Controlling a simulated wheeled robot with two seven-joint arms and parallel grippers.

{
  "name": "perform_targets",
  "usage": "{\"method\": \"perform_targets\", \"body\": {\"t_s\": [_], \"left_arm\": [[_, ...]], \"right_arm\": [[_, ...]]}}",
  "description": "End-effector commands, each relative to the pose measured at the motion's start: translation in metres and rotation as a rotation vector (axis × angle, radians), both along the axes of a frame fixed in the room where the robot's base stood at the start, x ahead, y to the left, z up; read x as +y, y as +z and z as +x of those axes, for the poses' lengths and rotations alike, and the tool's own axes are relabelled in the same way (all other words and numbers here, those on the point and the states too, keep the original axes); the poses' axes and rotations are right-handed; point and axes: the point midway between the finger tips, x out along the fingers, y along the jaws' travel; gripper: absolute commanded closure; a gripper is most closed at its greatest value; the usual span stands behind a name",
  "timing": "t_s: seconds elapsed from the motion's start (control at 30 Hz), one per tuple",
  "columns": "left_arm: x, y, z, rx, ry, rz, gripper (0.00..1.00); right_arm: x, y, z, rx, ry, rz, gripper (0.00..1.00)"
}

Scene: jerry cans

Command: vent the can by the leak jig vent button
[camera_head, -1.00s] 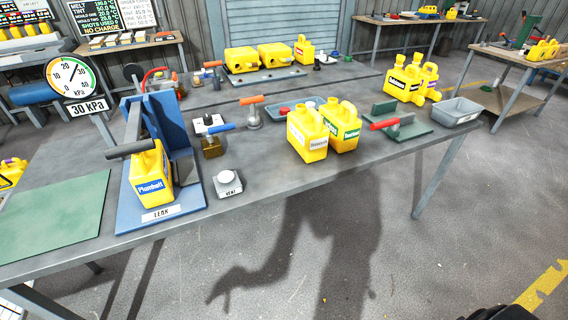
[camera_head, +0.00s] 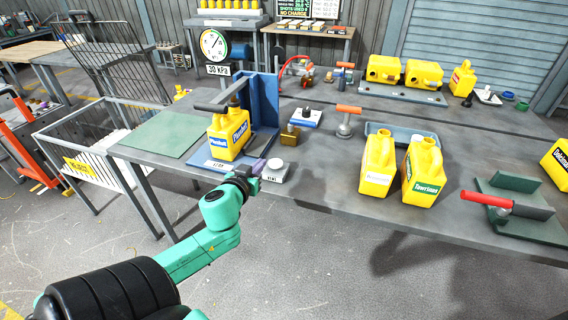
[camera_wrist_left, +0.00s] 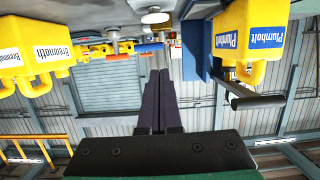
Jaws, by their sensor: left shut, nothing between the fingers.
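The yellow Plumbolt can (camera_head: 228,135) stands in the blue leak jig (camera_head: 264,104), with a dark bar across its top. It also shows upside down in the left wrist view (camera_wrist_left: 251,30). The vent button (camera_head: 275,164) is a white round cap on a pale box at the bench's front edge, right of the jig; it shows in the left wrist view too (camera_wrist_left: 155,17). My left gripper (camera_head: 257,168) is shut and empty, just left of the vent button and close to it. I cannot tell whether the fingertips touch it. My right gripper is not in view.
The gauge (camera_head: 213,44) has a 30 kPa sign. A brass block (camera_head: 290,135) sits behind the button. Two yellow cans (camera_head: 378,165) stand to the right. A green mat (camera_head: 165,134) lies left of the jig. A wire cart (camera_head: 100,130) stands beside the bench.

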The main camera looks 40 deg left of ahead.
Motion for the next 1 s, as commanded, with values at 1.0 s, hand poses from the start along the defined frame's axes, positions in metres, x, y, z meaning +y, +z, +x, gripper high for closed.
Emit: {"method": "perform_targets", "body": {"t_s": [1.0], "left_arm": [[0.032,-0.066,0.092,0.002,-0.001,-0.001,1.0]], "right_arm": [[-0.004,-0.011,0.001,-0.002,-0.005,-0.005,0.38]]}}
